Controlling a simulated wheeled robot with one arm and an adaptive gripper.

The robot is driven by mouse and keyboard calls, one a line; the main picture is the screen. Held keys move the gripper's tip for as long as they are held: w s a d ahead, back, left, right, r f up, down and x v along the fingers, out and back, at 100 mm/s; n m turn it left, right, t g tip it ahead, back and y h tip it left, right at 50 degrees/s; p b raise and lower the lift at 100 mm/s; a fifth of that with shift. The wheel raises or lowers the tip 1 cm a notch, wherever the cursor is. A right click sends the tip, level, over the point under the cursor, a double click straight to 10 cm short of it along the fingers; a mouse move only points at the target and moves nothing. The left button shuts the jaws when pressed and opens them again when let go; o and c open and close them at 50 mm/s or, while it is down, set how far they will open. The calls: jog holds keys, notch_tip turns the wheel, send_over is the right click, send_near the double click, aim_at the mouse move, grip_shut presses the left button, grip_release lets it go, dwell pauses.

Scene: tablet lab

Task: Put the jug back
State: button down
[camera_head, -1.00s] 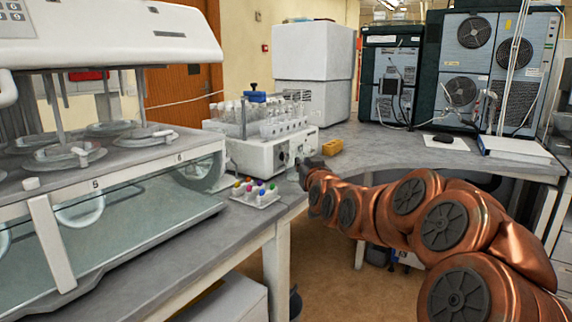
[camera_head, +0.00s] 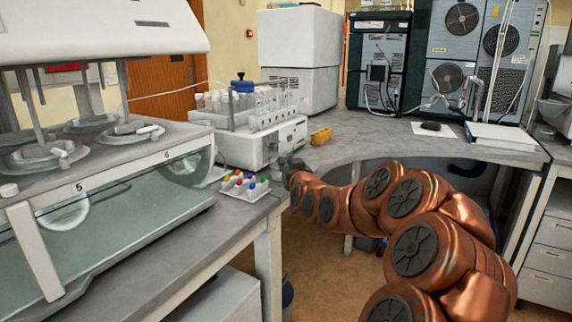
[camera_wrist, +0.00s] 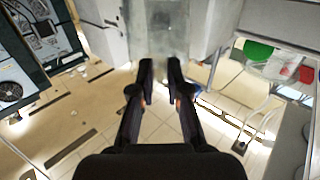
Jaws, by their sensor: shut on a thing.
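My gripper (camera_wrist: 160,68) shows in the wrist view as two black fingers pointing up the picture. A pale grey, see-through thing, which looks like the jug (camera_wrist: 160,28), is at and just beyond the fingertips at the top. The fingers are shut on it. Its full outline and its tilt cannot be told. In the head view, my copper arm reaches from the lower right to the bench edge. The dark wrist end is beside the white tube machine (camera_head: 246,146). The fingers and the jug cannot be made out there.
A rack with coloured caps (camera_head: 243,187) sits near the bench edge, close to my wrist. A dissolution bath (camera_head: 125,220) fills the left. Green-and-grey instruments stand behind.

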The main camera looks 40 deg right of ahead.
jog(key=shift+f, duration=0.2)
jog(key=c, duration=1.2)
grip_release()
jog(key=shift+o, duration=0.2)
jog(key=shift+r, duration=0.15)
jog(key=shift+r, duration=0.15)
jog(key=b+v, duration=0.2)
jog(key=v, duration=1)
